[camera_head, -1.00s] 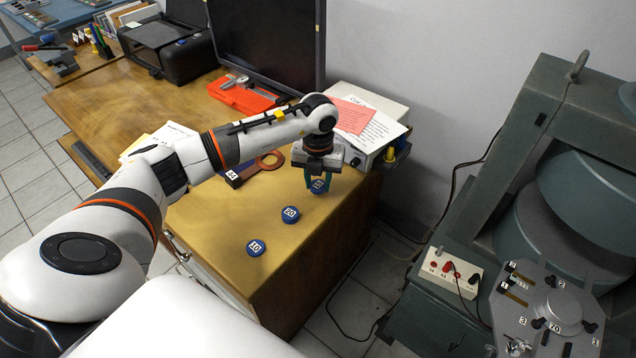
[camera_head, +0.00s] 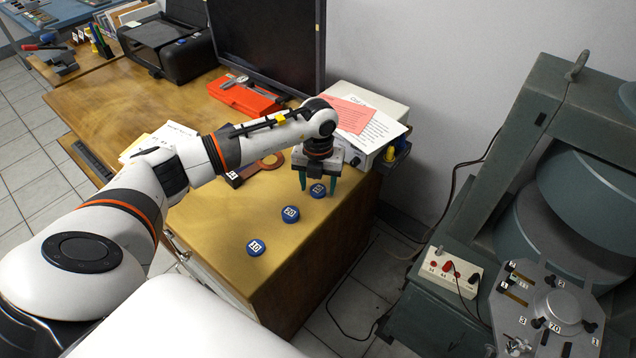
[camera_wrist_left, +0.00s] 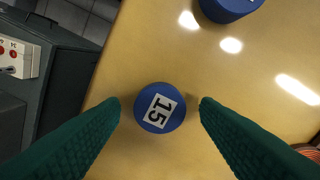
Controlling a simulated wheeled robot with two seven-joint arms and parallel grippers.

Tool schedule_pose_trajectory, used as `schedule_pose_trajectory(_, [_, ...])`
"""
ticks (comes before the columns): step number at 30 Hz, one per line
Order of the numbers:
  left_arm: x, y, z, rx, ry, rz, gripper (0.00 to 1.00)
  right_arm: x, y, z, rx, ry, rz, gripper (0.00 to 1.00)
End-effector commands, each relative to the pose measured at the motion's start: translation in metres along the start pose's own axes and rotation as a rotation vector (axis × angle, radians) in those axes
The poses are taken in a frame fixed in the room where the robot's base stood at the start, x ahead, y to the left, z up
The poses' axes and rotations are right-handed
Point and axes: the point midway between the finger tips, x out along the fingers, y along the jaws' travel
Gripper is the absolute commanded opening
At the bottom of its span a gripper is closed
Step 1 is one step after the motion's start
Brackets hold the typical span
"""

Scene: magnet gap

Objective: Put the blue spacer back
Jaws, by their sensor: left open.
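A round blue spacer marked 15 (camera_head: 317,191) lies flat on the wooden desk top near its right end; it also shows in the left wrist view (camera_wrist_left: 160,107). My left gripper (camera_head: 317,182) points down over it with its green fingers open, one on each side. In the wrist view a gap shows between the spacer and each fingertip. Part of another blue spacer (camera_wrist_left: 228,8) shows at the top of the wrist view. My right gripper is not seen.
Behind my gripper stands a pale box (camera_head: 392,110) with papers on it. A brown ring (camera_head: 270,162), a red case (camera_head: 243,97) and a monitor (camera_head: 265,45) are on the desk. The large green magnet (camera_head: 570,215) stands right, with a switch box (camera_head: 449,272) and a grey plate (camera_head: 545,310).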

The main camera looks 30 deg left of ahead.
Motion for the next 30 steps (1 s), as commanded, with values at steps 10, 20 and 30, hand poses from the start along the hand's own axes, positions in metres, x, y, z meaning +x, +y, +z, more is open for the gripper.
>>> schedule_pose_trajectory(10, [-0.070, 0.000, -0.001, 0.000, 0.007, 0.001, 0.57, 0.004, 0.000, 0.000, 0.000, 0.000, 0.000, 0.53])
schedule_pose_trajectory(20, [-0.114, 0.000, 0.000, 0.000, 0.002, 0.001, 0.57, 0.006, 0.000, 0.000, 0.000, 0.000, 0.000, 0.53])
schedule_pose_trajectory(30, [-0.118, 0.000, 0.000, 0.000, 0.002, 0.001, 0.57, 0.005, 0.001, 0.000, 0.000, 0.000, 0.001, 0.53])
